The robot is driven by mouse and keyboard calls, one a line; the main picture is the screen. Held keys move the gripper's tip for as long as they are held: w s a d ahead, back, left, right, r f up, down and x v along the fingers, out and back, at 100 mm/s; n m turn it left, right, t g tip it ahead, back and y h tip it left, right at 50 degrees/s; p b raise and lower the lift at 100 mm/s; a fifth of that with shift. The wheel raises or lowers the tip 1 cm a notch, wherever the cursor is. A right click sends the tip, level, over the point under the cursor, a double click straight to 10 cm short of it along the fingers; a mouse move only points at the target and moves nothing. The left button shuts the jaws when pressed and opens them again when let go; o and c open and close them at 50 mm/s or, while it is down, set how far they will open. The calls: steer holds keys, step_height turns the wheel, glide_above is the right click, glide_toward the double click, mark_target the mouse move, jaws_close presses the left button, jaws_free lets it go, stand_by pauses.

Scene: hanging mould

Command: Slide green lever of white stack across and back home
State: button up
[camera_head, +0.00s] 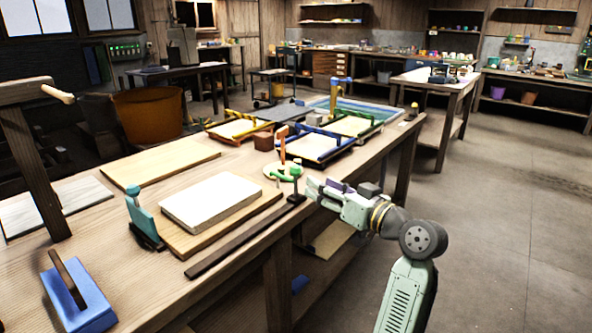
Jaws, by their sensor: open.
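The white stack (211,203) is a thick pale slab lying flat on a brown board on the workbench. A light green lever-like piece (283,173) with a darker green knob (296,165) is beyond the stack's right end, by an orange upright. Whether it joins the stack is unclear. My gripper (313,189) reaches in from the right, just right of the green piece and dark post; its jaws are open and seem empty. The gap between fingers and green piece looks small; contact cannot be told.
A teal bracket (143,218) stands at the stack's left end. A dark strip (240,240) lies along the bench's front edge. A blue block with a handle (78,300) is at front left. Coloured frames (315,147) fill the bench behind. Floor at right is clear.

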mark_target(300, 173)
steer(key=p+x, duration=0.2)
steer(key=x, duration=0.8)
steer(key=shift+w+a+r, duration=0.1)
steer(key=shift+a, duration=0.05)
steer(key=shift+c, duration=0.2)
jaws_close()
stand_by(0.3)
